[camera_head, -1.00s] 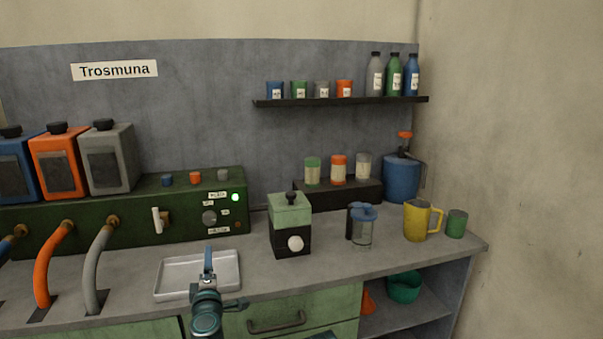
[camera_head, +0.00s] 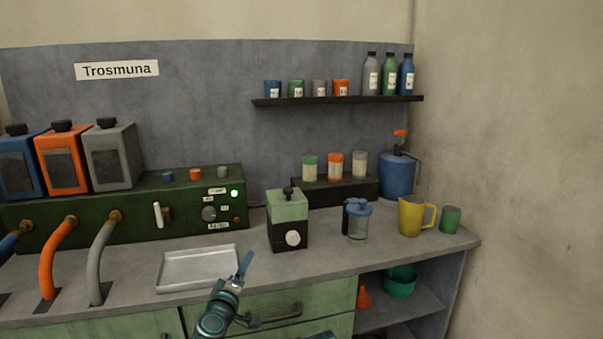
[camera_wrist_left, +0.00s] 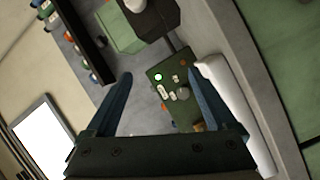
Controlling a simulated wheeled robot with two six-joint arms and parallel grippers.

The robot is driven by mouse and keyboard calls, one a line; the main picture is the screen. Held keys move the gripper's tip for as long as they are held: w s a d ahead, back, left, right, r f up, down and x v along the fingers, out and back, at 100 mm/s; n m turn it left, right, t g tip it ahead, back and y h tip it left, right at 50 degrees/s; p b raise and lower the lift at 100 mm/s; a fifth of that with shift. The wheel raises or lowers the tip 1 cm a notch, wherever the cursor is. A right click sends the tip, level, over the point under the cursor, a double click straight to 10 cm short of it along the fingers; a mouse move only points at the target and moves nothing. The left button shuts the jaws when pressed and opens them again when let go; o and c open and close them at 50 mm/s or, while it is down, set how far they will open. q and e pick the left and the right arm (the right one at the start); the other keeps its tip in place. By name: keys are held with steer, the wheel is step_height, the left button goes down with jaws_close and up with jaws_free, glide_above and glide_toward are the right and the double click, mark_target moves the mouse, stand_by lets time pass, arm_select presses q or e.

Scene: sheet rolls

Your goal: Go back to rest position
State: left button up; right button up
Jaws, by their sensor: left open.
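My left gripper (camera_head: 244,265) is in front of the counter's front edge in the head view, just right of the shallow metal tray (camera_head: 161,283), pointing up and tilted right. In the left wrist view its two blue fingers (camera_wrist_left: 162,70) are spread apart with nothing between them. Beyond them that view shows the green control panel (camera_wrist_left: 172,92) with its lit lamp, and part of the pale tray (camera_wrist_left: 232,100).
On the counter stand a green and black grinder (camera_head: 288,219), a blue-lidded jar (camera_head: 358,226), a yellow jug (camera_head: 411,217) and a green cup (camera_head: 450,219). The green machine (camera_head: 130,225) with hoses fills the left. Drawers (camera_head: 300,301) lie below the gripper.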

arm_select(q)
steer(key=s+d+f+m+g+h, duration=0.2)
steer(key=s+d+f+m+g, duration=0.15)
steer(key=f, duration=0.25)
steer(key=s+d+f+m+g+h, duration=0.1)
steer(key=s+d+f+m+g, duration=0.1)
steer(key=d+f+m+g, duration=0.25)
steer(key=s+a+f+m+g+y, duration=0.25)
steer(key=s+a+f+g, duration=0.2)
steer(key=s, duration=0.25)
steer(key=s+a+f+m+g+y, duration=0.1)
steer(key=s+a+f+g+y, duration=0.3)
steer(key=s, duration=0.4)
steer(key=s+d+r+m+p, duration=0.1)
steer(key=s+d+r+p, duration=0.1)
steer(key=d+r+p, duration=0.3)
steer(key=s+d+r+m+p, duration=0.2)
steer(key=d+r+p, duration=0.3)
steer(key=r+p, duration=0.8)
steer(key=shift+s+g+p, duration=0.45)
steer(key=shift+s+p, duration=0.25)
steer(key=shift+p, duration=0.05)
steer(key=shift+m, duration=0.25)
